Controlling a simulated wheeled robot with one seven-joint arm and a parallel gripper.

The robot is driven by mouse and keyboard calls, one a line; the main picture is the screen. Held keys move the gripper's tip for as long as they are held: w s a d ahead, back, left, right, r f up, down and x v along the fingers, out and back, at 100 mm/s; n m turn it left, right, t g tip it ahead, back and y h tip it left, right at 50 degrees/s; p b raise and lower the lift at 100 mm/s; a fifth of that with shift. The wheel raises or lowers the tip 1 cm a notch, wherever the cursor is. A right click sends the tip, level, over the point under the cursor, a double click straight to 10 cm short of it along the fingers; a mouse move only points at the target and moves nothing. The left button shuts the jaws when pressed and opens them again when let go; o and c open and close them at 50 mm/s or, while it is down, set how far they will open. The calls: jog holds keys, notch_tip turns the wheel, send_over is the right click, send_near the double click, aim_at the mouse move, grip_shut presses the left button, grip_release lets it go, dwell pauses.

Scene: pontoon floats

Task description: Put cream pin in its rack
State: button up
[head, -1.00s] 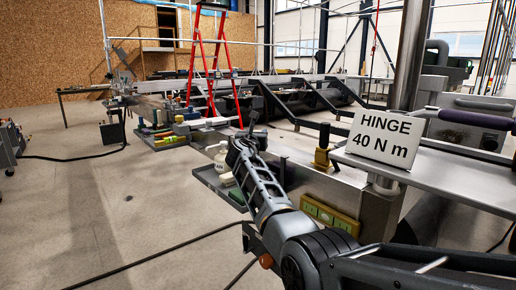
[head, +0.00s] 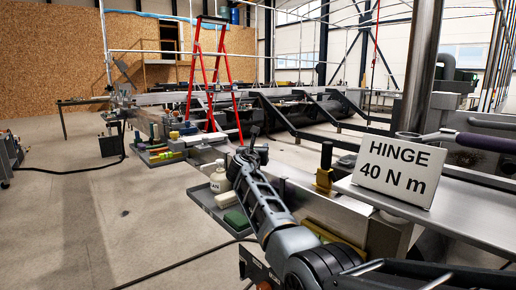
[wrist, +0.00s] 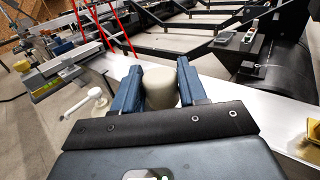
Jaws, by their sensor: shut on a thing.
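My gripper (wrist: 159,80) shows in the wrist view with two blue fingers shut on the cream pin (wrist: 160,90). The pin is a pale, rounded cylinder, and its lower part is hidden behind the dark gripper body. In the head view my gripper (head: 251,148) is a dark shape at the end of my arm, above the long metal beam. I cannot make out the pin there. I cannot pick out the pin's rack with certainty in either view.
A white pump bottle (head: 219,180) and a green block (head: 237,221) stand on a side tray (head: 203,197) left of my arm. A HINGE 40 N m sign (head: 395,172) stands on a shelf at right. A red ladder (head: 190,85) stands behind. Floor at left is mostly clear.

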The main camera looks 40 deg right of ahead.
jog(key=shift+f+b, duration=1.95)
jog(key=shift+f, duration=0.95)
jog(key=shift+p, duration=0.5)
notch_tip(320, 180, down, 9)
jog(key=b, duration=0.7)
jog(key=shift+r, duration=0.2)
dwell(2.3)
jog(key=o, duration=1.2)
jog(key=shift+a, duration=0.1)
